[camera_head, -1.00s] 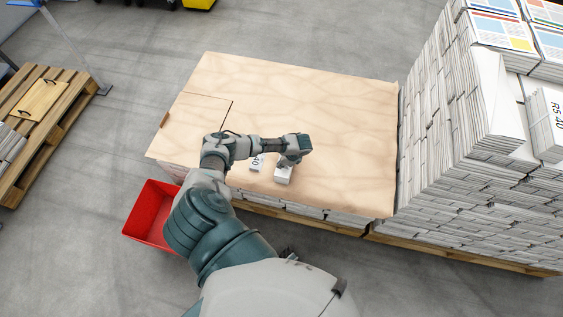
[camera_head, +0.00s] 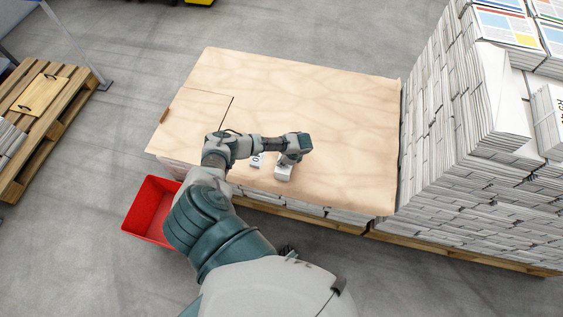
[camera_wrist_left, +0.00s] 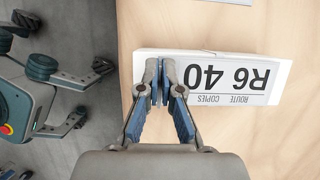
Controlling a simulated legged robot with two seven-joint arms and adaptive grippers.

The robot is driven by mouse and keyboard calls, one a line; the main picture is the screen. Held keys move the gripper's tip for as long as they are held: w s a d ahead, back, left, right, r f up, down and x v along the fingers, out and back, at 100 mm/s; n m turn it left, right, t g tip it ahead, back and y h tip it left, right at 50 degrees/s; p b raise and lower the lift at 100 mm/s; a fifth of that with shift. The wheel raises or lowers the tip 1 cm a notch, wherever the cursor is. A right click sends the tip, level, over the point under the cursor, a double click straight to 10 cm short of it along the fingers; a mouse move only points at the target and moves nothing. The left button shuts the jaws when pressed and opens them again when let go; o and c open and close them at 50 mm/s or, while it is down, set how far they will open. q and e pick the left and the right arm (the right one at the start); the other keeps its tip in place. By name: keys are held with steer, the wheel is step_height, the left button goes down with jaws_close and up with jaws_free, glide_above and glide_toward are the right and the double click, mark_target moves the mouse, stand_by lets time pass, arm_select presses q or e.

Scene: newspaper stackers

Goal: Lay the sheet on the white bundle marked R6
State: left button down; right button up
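My left gripper (camera_wrist_left: 162,82) is over one end of a white piece printed "R6 40" (camera_wrist_left: 235,80). Its two fingertips are close together, and I see nothing clearly between them. The printed face is turned toward the left wrist camera and reads upside down there. In the head view, a white block (camera_head: 284,174) sits under the left gripper (camera_head: 287,160) near the front edge of the board. I cannot tell a separate sheet from the bundle, nor whether the fingers touch it. My right gripper is not in view.
The pale board (camera_head: 310,100) is mostly bare. A second small labelled white piece (camera_head: 256,160) lies left of the block. A tall newspaper stack (camera_head: 455,140) stands at the right. A red bin (camera_head: 148,208) stands at the front left, and a wooden pallet (camera_head: 45,135) at the far left.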

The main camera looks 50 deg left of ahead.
arm_select(q)
steer(key=shift+f, duration=0.35)
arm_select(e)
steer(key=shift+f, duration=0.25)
arm_select(q)
steer(key=c, duration=1.2)
jaws_free()
steer(key=shift+c, duration=0.2)
steer(key=v, duration=1.2)
steer(key=s+d+f+n+t+h, duration=0.1)
steer(key=s+d+f+n+h, duration=0.15)
steer(key=d+f, duration=0.5)
steer(key=s+d+f+n+t+h, duration=0.1)
steer(key=s+d+f, duration=0.2)
steer(key=d+f, duration=0.4)
steer(key=s+d+f+n+t, duration=0.1)
steer(key=s+f+n, duration=0.2)
steer(key=s+f, duration=0.3)
steer(key=s+d+f+n+t, duration=0.1)
steer(key=s+f+n, duration=0.2)
steer(key=s+f, duration=0.4)
steer(key=s, duration=0.8)
steer(key=shift+f+h, duration=0.15)
steer(key=shift+h, duration=0.2)
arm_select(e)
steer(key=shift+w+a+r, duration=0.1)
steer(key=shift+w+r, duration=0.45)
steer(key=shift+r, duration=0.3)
